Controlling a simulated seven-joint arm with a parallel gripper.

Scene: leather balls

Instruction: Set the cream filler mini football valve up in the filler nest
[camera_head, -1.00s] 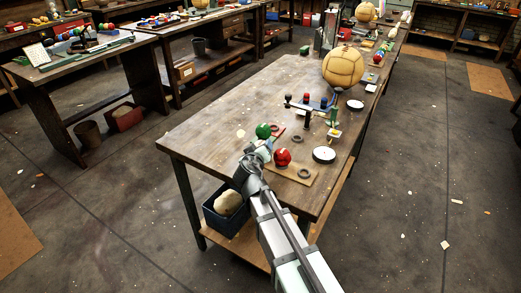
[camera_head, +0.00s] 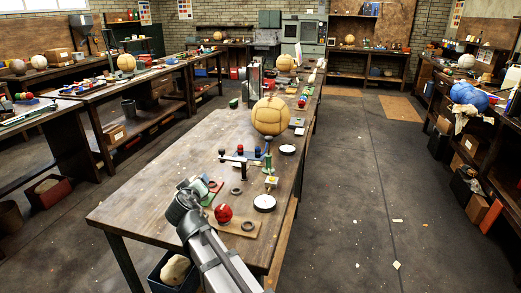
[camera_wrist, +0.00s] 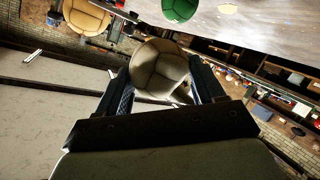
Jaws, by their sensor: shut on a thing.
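A small cream-brown panelled ball (camera_wrist: 160,68) sits between the two fingers of my gripper (camera_wrist: 160,90) in the wrist view. My gripper is shut on it; no valve shows on the side I see. In the head view my gripper (camera_head: 192,190) is over the near left part of the workbench, and the held ball cannot be made out. Two dark rings show: one ring (camera_head: 236,191) on the bare bench, another ring (camera_head: 248,225) on a tan board (camera_head: 238,230). I cannot tell which is the filler nest.
A red ball (camera_head: 223,212) sits on the board, close to my gripper. A green ball (camera_wrist: 180,8) shows in the wrist view. The bench's left part is clear.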

